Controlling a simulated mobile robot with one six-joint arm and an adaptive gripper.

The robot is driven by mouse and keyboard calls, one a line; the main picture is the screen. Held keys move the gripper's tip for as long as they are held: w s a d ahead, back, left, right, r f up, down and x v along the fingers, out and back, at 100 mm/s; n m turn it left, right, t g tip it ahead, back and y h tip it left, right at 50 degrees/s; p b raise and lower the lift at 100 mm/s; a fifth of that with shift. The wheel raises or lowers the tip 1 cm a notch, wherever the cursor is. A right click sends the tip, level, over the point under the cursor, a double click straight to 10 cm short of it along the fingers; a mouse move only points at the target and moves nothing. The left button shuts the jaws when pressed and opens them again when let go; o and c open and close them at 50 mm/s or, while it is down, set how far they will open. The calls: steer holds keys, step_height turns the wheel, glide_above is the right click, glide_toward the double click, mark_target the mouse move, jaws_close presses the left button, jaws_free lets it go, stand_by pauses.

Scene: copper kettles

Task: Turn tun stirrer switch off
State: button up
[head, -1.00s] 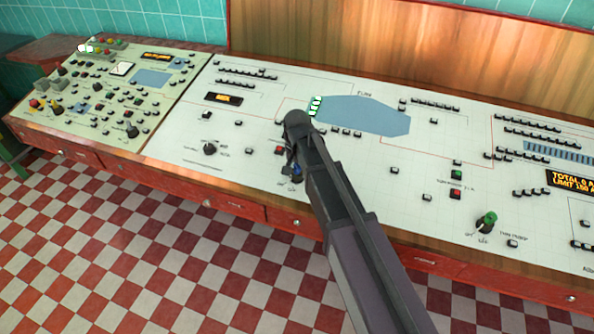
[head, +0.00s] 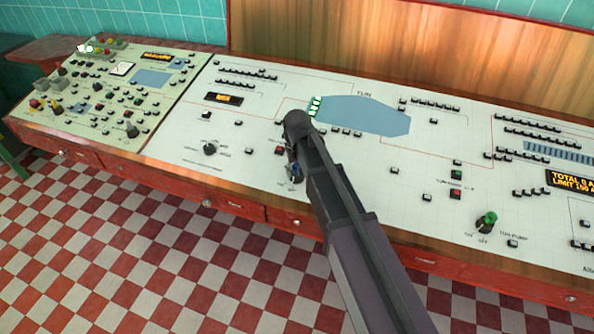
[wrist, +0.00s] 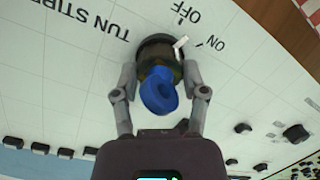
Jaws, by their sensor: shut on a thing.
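The tun stirrer switch (wrist: 158,91) is a blue knob on a dark round base, set in the white panel. In the wrist view, the printed label "TUN STIRRER" is partly cut off at the left, and OFF and ON are printed beside the base. A white pointer on the base faces the side with these marks; I cannot tell exactly which mark it meets. My gripper (wrist: 160,78) is shut on the knob, one finger on each side. In the head view, my gripper (head: 293,170) is at the panel's front part, and my arm hides most of the switch.
A green tun pump switch (head: 487,222) stands to the right on the same panel. A black selector knob (head: 210,149) and a red button (head: 279,150) are to the left of my gripper. Small black buttons surround the blue tun shape (head: 365,115).

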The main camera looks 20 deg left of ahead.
steer(key=shift+n, duration=1.4)
steer(key=o, duration=1.2)
steer(key=shift+c, duration=0.2)
steer(key=shift+m, duration=0.6)
steer(key=m, duration=0.3)
steer(key=shift+m, duration=0.3)
steer(key=m, duration=0.4)
step_height(320, 180, up, 14)
steer(key=p, duration=1.3)
steer(key=shift+m+p, duration=0.3)
steer(key=shift+p, duration=0.1)
steer(key=shift+f, duration=0.1)
